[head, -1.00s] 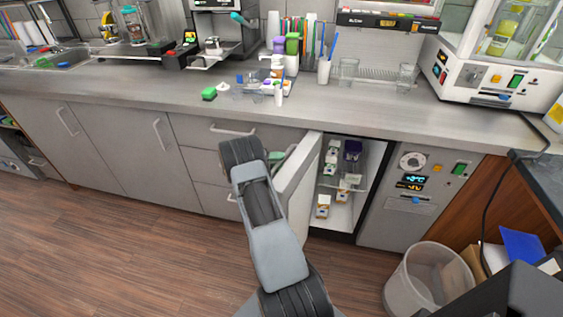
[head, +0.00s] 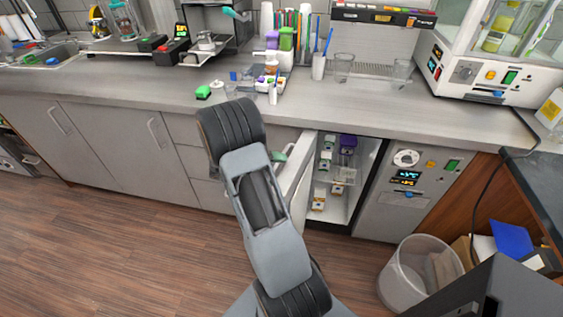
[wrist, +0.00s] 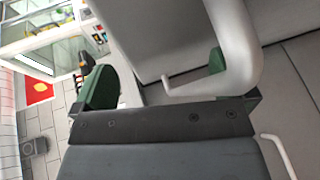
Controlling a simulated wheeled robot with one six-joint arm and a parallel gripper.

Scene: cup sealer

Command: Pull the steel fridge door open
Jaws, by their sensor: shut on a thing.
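The steel fridge door (head: 300,185) stands open under the counter, swung out to the left of the fridge interior (head: 342,178). My arm hides much of the door's outer side in the head view. In the wrist view a thick, pale curved handle (wrist: 235,45) runs down from the top and bends near my gripper (wrist: 165,82). The green fingers lie on either side of the handle's bent end, and my gripper is shut on it. In the head view only a little green of my gripper (head: 280,157) shows behind my arm.
Small containers (head: 320,198) stand on the fridge shelves. A control panel (head: 407,178) is right of the opening. A waste bin (head: 405,285) stands on the floor at right. Drawers (head: 208,192) lie left of the door. Open wooden floor (head: 110,250) is at left.

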